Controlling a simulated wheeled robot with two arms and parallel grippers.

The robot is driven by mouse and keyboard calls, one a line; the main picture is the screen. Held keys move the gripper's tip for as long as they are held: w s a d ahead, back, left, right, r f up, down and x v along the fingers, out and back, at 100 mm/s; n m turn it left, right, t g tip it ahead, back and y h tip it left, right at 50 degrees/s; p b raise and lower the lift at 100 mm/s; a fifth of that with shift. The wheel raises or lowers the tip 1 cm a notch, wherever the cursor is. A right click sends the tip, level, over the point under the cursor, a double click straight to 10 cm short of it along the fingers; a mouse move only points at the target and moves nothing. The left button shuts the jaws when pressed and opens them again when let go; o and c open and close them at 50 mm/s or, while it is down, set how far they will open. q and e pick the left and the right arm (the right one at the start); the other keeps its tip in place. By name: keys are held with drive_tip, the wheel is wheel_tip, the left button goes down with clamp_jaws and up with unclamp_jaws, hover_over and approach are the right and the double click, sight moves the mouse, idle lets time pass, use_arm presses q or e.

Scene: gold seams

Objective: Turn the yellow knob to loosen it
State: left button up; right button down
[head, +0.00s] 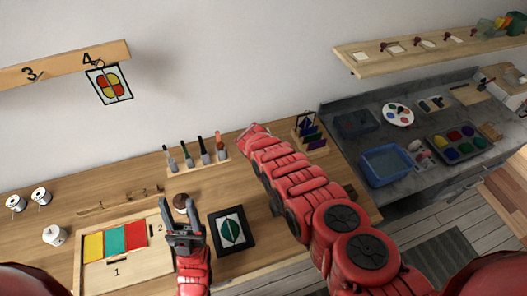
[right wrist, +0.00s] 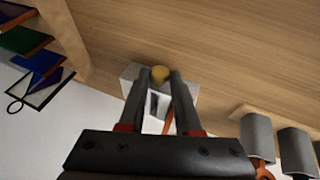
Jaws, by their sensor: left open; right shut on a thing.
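The yellow knob (right wrist: 160,73) is small and round and sits on a pale metal block (right wrist: 131,72) in the right wrist view. My right gripper (right wrist: 160,80) has its two dark fingers on either side of the knob and is shut on it. In the head view my red right arm covers the knob and block.
A rack of upright tools (head: 200,155) stands left of my right arm; its grey tool ends (right wrist: 258,138) show close in the right wrist view. Coloured glass pieces (head: 308,135) stand in a rack to the right. A wooden tray (head: 117,279) and dark-framed leaf panel (head: 232,230) flank my left gripper.

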idle(0.3)
drive_tip(key=c, duration=0.6)
unclamp_jaws()
drive_tip(key=p+v, duration=0.3)
drive_tip(key=p, duration=0.1)
drive_tip(key=shift+w+r, duration=0.15)
drive_tip(key=shift+r, duration=0.05)
drive_tip(key=shift+s+r, duration=0.2)
drive_tip(key=shift+r, duration=0.05)
drive_tip(key=p+v, duration=0.4)
drive_tip(key=v, duration=0.9)
drive_tip(key=shift+s+a, duration=0.2)
drive_tip(key=shift+s, duration=0.05)
